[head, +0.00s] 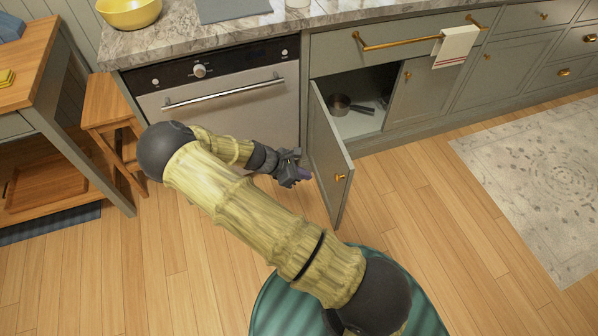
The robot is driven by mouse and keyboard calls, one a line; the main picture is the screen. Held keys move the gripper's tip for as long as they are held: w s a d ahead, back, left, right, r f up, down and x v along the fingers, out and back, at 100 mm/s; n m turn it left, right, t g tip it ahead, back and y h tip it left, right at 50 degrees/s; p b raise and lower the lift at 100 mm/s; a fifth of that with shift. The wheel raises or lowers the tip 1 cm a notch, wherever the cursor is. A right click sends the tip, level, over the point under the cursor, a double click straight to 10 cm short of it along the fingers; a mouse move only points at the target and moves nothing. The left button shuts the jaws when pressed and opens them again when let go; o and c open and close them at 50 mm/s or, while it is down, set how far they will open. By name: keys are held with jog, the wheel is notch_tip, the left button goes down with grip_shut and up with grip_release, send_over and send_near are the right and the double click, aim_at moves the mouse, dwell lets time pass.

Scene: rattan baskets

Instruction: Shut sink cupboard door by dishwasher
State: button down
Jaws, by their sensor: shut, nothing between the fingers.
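The sink cupboard door (331,165) is grey-green with a small brass knob and stands wide open, swung out from its left edge beside the dishwasher (225,95). The open cupboard (357,124) shows a pan (340,105) on its floor. My gripper (304,175) is shut and empty. It is to the left of the door, in front of the dishwasher, close to the door's outer face. I cannot tell whether it touches the door.
A closed cupboard door (418,97) is to the right of the opening. A towel (455,46) hangs on the brass rail above. A wooden stool (108,115) and side table (30,65) stand at left. A patterned rug (540,180) lies at right; the wooden floor between is clear.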

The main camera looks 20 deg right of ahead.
aim_at(335, 178)
jog(key=d+f, duration=0.1)
jog(key=d, duration=0.1)
jog(key=d+f, duration=0.1)
jog(key=d, duration=0.2)
jog(key=d+f, duration=0.1)
jog(key=d, duration=0.2)
jog(key=shift+s+f, duration=0.2)
jog(key=shift+f, duration=0.2)
jog(key=shift+w+d, duration=0.1)
